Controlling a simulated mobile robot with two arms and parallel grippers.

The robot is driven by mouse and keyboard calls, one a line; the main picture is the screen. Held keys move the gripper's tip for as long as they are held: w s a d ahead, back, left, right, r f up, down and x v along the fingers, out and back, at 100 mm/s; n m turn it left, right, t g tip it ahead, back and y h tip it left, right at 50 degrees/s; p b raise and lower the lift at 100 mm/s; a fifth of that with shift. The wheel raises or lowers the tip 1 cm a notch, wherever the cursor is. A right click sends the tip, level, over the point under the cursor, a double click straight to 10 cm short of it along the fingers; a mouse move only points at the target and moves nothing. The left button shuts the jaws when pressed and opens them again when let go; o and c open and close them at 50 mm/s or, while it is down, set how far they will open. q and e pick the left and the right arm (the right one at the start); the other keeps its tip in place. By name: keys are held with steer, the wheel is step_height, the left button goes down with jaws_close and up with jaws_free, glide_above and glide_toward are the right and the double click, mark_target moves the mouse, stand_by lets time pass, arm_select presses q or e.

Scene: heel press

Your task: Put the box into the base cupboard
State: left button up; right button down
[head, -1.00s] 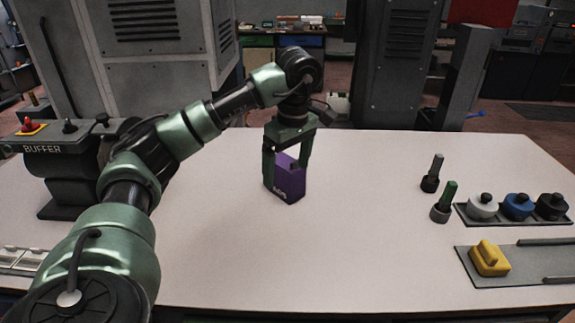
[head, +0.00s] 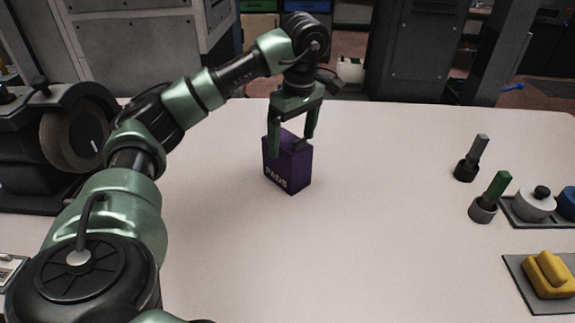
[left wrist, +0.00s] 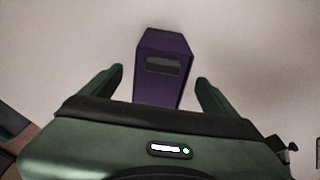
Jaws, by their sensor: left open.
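The box (head: 287,172) is dark purple, marked PADS, and stands upright on the white table. My left gripper (head: 292,147) is open above it, its fingertips near the box's top, one on either side. In the left wrist view the box (left wrist: 162,70) shows a dark slot on its top and lies between the spread fingers (left wrist: 157,88), with gaps at both sides. The base cupboard cannot be made out in these views. My right gripper is not in view.
Two dark holders with upright handles, one grey (head: 468,165) and one green (head: 486,204), stand at the right. A yellow block (head: 548,272) sits on a grey tray near a white knobbed pot (head: 534,203). A dark machine (head: 70,140) stands at the left.

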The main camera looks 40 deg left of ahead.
mark_target(290, 147)
arm_select(q)
steer(key=shift+w+a+f, duration=0.15)
steer(key=shift+w+f, duration=0.05)
steer(key=shift+f, duration=0.35)
steer(key=shift+a+f, duration=0.2)
steer(key=shift+f, duration=0.6)
steer(key=shift+s+f, duration=0.1)
steer(key=shift+f, duration=0.25)
steer(key=f, duration=0.1)
steer(key=a+f+p, duration=0.1)
steer(key=f, duration=0.2)
steer(key=shift+s+a+f, duration=0.1)
steer(key=shift+a, duration=0.15)
steer(key=shift+f, duration=0.3)
steer(key=c, duration=1.6)
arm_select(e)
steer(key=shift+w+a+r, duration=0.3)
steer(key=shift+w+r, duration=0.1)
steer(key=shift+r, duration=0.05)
arm_select(q)
steer(key=shift+r, duration=0.1)
